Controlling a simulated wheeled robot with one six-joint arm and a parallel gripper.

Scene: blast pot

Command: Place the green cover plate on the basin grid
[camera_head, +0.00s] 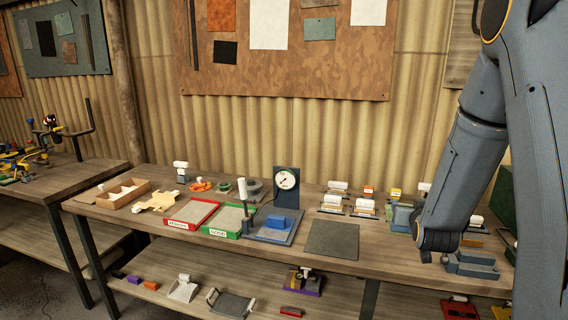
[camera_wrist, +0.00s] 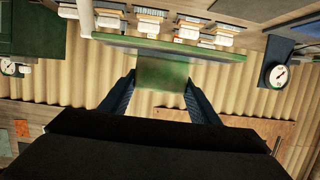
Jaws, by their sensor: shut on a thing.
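My gripper (camera_wrist: 160,88) is shut on the green cover plate (camera_wrist: 160,72). In the wrist view its dark fingers stand on either side of a green block-like part, and a wide, flat green-edged slab extends beyond it. The plate is seen nearly edge-on, so its full outline is hidden. In the head view my arm fills the right side and I cannot make out the fingertips. A large dark green surface (camera_head: 541,245) shows there beside my arm; I cannot tell whether it is the plate. I cannot pick out the basin grid in either view.
The workbench (camera_head: 285,262) holds a red-edged tray (camera_head: 192,214), a green-edged tray (camera_head: 228,221), a stand with a gauge (camera_head: 287,182) and a bare grey mat (camera_head: 333,240). Several small white-topped blocks crowd the bench's right. A board (camera_head: 340,75) hangs on the corrugated wall.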

